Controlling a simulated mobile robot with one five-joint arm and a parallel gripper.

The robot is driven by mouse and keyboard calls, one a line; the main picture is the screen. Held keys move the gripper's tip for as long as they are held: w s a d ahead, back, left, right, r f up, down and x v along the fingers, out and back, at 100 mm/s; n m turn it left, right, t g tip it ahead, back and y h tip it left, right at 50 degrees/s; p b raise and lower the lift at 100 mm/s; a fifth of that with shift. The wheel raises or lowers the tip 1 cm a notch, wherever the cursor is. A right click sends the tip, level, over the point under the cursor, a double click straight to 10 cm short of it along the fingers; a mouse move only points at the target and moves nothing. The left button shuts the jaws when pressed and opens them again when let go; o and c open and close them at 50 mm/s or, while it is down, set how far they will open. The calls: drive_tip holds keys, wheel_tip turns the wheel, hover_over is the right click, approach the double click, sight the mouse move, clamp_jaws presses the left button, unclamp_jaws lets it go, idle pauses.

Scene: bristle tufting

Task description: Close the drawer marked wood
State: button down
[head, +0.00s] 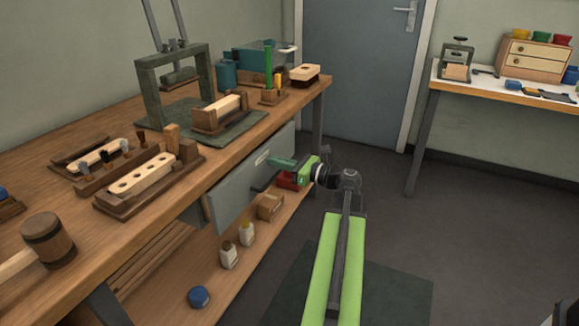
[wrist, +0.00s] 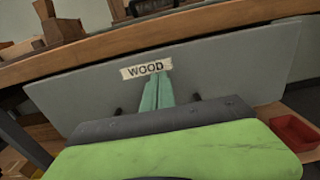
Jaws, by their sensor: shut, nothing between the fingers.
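The grey drawer front (head: 235,190) hangs under the wooden workbench's front edge. In the wrist view the drawer front (wrist: 245,60) fills the width, with a pale label reading WOOD (wrist: 132,72) near its top middle. My gripper (head: 272,162) has green fingers, shut and empty, pointing at the drawer front. In the wrist view the gripper's fingertips (wrist: 158,78) are just below the label, touching or very near the panel. Dark handle ends (wrist: 117,112) show on either side; the handle's middle is hidden.
The workbench (head: 85,230) carries a press, brush blocks and a mallet (head: 48,240). Bottles, a cardboard box (head: 270,206) and a red bin (wrist: 295,132) sit on the lower shelf. A second table (head: 500,92) stands at back right.

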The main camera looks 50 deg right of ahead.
drive_tip(key=shift+w+a, duration=0.15)
drive_tip(key=shift+w, duration=0.4)
drive_tip(key=x, duration=0.4)
drive_tip(key=shift+w, duration=0.4)
drive_tip(key=shift+r, duration=0.15)
approach(265, 158)
drive_tip(key=v, duration=0.2)
drive_tip(key=shift+s, duration=0.4)
